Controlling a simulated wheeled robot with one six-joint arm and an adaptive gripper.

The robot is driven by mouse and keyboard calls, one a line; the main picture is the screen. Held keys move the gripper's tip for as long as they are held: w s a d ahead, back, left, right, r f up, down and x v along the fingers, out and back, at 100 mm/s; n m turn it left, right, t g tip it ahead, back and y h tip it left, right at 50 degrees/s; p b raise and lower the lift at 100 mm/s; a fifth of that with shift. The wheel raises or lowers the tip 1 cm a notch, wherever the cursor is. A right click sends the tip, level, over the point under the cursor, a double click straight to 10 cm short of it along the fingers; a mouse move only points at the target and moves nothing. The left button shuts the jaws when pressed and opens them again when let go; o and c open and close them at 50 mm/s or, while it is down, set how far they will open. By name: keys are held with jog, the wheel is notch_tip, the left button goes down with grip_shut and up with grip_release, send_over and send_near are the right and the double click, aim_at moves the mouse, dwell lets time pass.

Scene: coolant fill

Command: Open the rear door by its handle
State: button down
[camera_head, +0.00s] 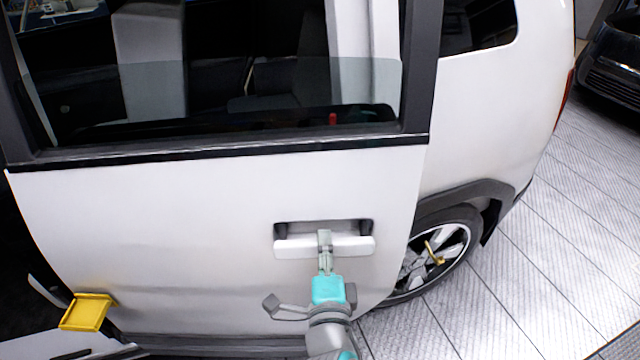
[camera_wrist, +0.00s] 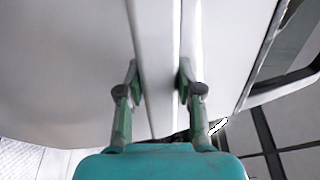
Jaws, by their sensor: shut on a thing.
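The white rear door (camera_head: 180,230) fills the middle of the head view, with its window above. Its white bar handle (camera_head: 355,246) lies across a dark recess near the door's right side. My gripper (camera_head: 325,242) is at the middle of the handle and shut on it. In the wrist view my gripper (camera_wrist: 160,85) has a green finger on each side of the pale handle bar (camera_wrist: 162,60). The fingertips partly hide the handle. A dark opening shows beyond the door's left edge; I cannot tell from this one moment how far the door stands open.
A yellow tray-like piece (camera_head: 88,312) sticks out at the door's lower left. The rear wheel (camera_head: 435,255) is just right of the door, with a small yellow part on it. Grey floor (camera_head: 540,270) lies clear at right. A dark car (camera_head: 610,70) stands at the far right.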

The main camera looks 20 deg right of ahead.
jog(key=shift+m+h, duration=0.3)
jog(key=shift+h, duration=0.3)
jog(key=shift+v, duration=2.05)
jog(key=shift+f, duration=0.1)
jog(key=c, duration=0.7)
grip_release()
jog(key=shift+s+a, duration=0.1)
jog(key=shift+a, duration=0.05)
jog(key=shift+v, duration=4.9)
jog(key=shift+r, duration=0.25)
